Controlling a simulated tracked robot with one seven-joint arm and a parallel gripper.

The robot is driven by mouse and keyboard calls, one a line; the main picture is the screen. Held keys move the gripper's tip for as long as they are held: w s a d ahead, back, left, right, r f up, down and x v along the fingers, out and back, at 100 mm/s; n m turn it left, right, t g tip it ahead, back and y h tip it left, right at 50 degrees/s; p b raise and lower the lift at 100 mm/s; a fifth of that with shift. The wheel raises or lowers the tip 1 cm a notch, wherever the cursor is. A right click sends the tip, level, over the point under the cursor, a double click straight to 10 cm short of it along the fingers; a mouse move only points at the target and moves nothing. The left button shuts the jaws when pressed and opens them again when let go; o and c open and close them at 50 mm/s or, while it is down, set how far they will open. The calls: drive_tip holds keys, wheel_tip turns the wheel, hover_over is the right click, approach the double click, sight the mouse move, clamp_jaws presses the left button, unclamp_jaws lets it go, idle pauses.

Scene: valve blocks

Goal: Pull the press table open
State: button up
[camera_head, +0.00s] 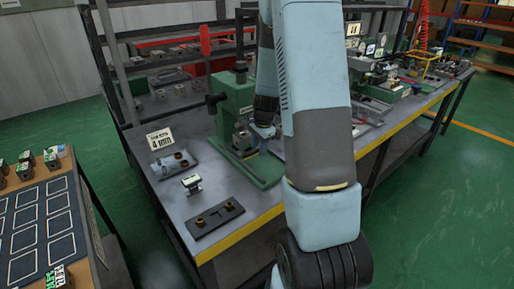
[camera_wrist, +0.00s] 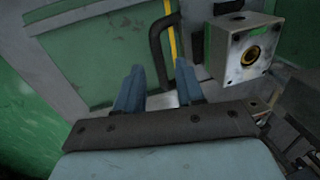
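The green press (camera_head: 236,97) stands on the workbench, with its green base plate (camera_head: 262,172) in front. In the wrist view a green plate (camera_wrist: 105,50) fills the upper left, with a dark curved handle (camera_wrist: 156,45) beside a yellow stripe. I take this to be the press table and its handle. A pale block (camera_wrist: 247,48) with a brass-ringed hole is to the right; it also shows at the press (camera_head: 243,139). My gripper (camera_wrist: 160,66) is open, its blue fingers on either side of the handle's lower end in the picture. I cannot tell whether they touch it. In the head view my gripper (camera_head: 263,130) is beside the press.
On the bench left of the press are a sign (camera_head: 160,139), a grey tray (camera_head: 176,164), a small fitting (camera_head: 191,184) and a dark plate with two brass rings (camera_head: 214,215). A side table (camera_head: 40,225) stands at lower left. Green floor is clear at right.

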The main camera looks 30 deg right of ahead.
drive_tip(key=shift+f, duration=0.2)
drive_tip(key=shift+c, duration=0.4)
clamp_jaws()
